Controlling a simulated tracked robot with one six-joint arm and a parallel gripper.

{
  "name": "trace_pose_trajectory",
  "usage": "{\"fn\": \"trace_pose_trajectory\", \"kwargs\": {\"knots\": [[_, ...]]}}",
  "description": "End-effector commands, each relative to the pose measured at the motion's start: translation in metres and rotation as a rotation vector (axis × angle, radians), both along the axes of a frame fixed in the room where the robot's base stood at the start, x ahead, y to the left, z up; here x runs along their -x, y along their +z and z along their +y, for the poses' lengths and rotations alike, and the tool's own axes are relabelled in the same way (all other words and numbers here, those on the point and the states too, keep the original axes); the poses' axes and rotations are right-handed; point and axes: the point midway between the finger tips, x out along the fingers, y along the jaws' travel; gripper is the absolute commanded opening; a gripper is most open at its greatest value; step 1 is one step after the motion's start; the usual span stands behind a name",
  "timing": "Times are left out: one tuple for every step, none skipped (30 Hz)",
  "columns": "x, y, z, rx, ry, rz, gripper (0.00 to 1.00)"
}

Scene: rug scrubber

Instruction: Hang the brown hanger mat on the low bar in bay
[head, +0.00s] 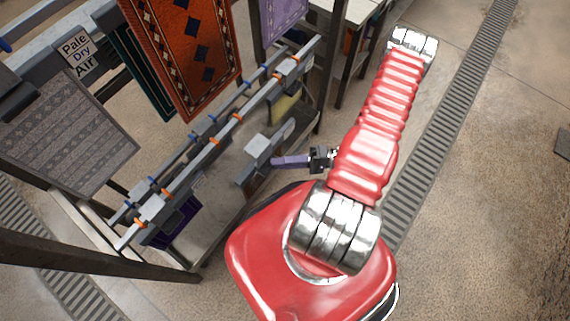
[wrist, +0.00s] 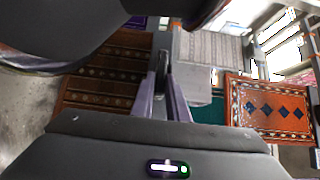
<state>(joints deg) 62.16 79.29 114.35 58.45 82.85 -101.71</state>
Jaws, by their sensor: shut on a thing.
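The brown patterned mat (wrist: 105,80) fills the left of the wrist view. In the head view its face is hidden; a grey hanger with a pale block (head: 263,147) shows at my gripper's tips. My gripper (head: 277,162) is shut on this hanger, its purple fingers also showing in the wrist view (wrist: 162,82). The exact contact is hard to see. The low bar (head: 213,155) is a pair of grey rails with orange and blue rings, running diagonally. The held hanger is right of these rails and apart from them in the picture.
A grey mat (head: 65,140), a teal mat (head: 143,70) and an orange mat (head: 187,50) hang higher at the left. A dark purple mat (head: 175,225) and a yellow mat (head: 286,105) hang low. A dark post (head: 326,85) stands near the rails' far end.

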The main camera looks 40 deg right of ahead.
Motion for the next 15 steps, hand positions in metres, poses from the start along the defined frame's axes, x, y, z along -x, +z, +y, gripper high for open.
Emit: {"fn": "trace_pose_trajectory", "kwargs": {"knots": [[-0.003,0.001,0.001,0.000,0.001,-0.001,0.00],[-0.004,0.001,0.002,-0.001,0.001,-0.002,0.00],[-0.006,0.001,0.002,-0.001,0.002,-0.002,0.00],[-0.008,0.001,0.003,-0.001,0.002,-0.002,0.00],[-0.009,0.001,0.003,-0.001,0.001,-0.002,0.00],[-0.012,0.001,0.004,0.000,0.001,-0.001,0.00],[-0.013,0.001,0.004,0.000,0.001,-0.001,0.00],[-0.015,0.000,0.005,0.000,0.001,-0.001,0.00],[-0.017,0.000,0.005,0.000,0.001,-0.001,0.00],[-0.018,0.000,0.006,0.000,0.001,-0.001,0.00],[-0.020,0.000,0.006,0.000,0.001,-0.001,0.00],[-0.022,0.000,0.007,0.000,0.001,-0.001,0.00],[-0.024,0.000,0.007,0.000,0.000,-0.001,0.00],[-0.025,0.000,0.008,0.000,0.000,-0.001,0.00],[-0.027,0.000,0.009,0.000,0.001,-0.001,0.00]]}}
